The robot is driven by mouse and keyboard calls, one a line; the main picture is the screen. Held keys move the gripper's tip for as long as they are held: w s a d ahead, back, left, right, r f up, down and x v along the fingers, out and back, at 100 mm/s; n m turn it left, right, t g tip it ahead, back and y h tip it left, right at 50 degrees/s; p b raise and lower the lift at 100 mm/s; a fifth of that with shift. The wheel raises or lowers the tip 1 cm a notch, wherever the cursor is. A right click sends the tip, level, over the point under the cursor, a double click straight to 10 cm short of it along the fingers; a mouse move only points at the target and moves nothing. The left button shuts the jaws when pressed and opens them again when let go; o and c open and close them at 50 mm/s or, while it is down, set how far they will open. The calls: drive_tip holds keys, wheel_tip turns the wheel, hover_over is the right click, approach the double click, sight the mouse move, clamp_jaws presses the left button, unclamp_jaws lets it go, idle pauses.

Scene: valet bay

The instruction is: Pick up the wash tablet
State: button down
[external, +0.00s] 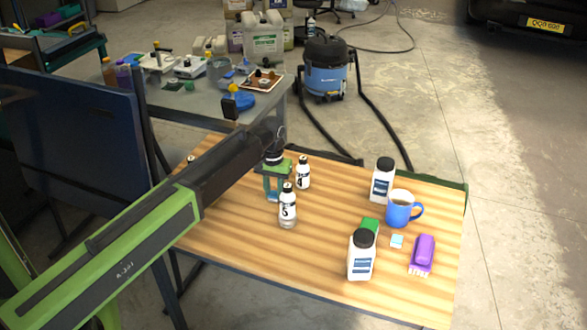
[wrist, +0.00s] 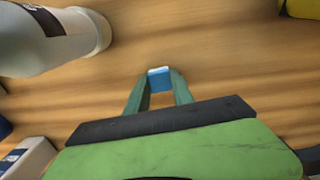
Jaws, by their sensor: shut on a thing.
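My gripper (external: 272,196) points down at the wooden table. Its green fingers are shut on a small blue wash tablet with a white edge (wrist: 160,79), seen between the fingertips in the wrist view. The tablet also shows as a blue patch between the fingers in the external view (external: 273,196). It is at or close above the tabletop; I cannot tell whether it touches.
A small numbered bottle (external: 288,210) stands just right of my gripper, another (external: 303,177) behind it. Two white dark-capped bottles (external: 383,184) (external: 361,260), a blue mug (external: 400,212) and a purple brush (external: 423,251) stand farther right. The table's (external: 250,258) front left is clear.

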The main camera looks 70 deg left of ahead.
sight(274, 194)
wheel_tip(274, 194, up, 10)
drive_tip(key=p, duration=0.9)
drive_tip(key=shift+p, duration=0.4)
